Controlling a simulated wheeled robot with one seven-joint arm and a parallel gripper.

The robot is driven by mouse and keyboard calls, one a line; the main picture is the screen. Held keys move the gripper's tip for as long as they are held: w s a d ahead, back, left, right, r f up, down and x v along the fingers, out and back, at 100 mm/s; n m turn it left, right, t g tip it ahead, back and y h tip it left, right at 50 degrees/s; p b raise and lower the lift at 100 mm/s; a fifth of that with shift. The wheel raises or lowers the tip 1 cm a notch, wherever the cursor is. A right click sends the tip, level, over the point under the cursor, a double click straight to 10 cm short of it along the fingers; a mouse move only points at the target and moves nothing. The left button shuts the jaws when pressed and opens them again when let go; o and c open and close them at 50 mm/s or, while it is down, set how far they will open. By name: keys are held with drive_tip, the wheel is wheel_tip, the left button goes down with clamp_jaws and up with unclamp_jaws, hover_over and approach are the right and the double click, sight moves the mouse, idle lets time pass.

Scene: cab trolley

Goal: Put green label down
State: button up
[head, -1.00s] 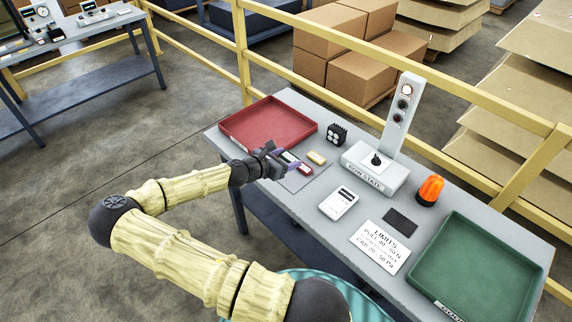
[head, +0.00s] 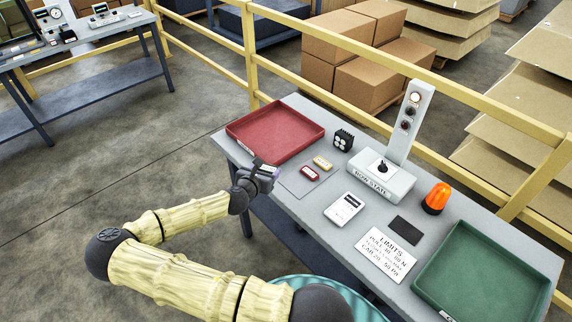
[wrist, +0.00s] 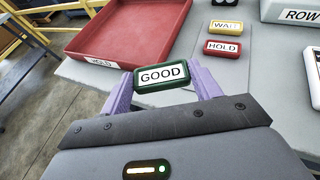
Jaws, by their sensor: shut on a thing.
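The green label (wrist: 162,77), marked GOOD, is held between the purple fingers of my gripper (wrist: 162,88) in the wrist view. My gripper (head: 268,170) is shut on it, near the table's left front edge in the head view. A yellow WAIT label (head: 323,163) and a red HOLD label (head: 310,173) lie on a light grey mat (head: 292,181) just right of the gripper. In the wrist view the WAIT label (wrist: 227,27) and the HOLD label (wrist: 222,48) lie beyond the green one, to the right. Whether the green label touches the surface cannot be told.
A red tray (head: 317,136) lies behind the gripper.

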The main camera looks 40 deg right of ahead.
drive_tip(key=a+f+n+t+y, duration=0.2)
drive_tip(key=a+n+y, duration=0.3)
drive_tip(key=a, duration=0.6)
drive_tip(key=a+f+n+t+y, duration=0.2)
drive_tip(key=a+n+t+y, duration=0.2)
drive_tip(key=a, duration=0.7)
drive_tip(key=n+y, duration=0.2)
drive_tip(key=shift+w+a+f+n+t+y, duration=0.15)
drive_tip(key=shift+w+f+n+t+y, duration=0.05)
drive_tip(key=shift+n+t+y, duration=0.1)
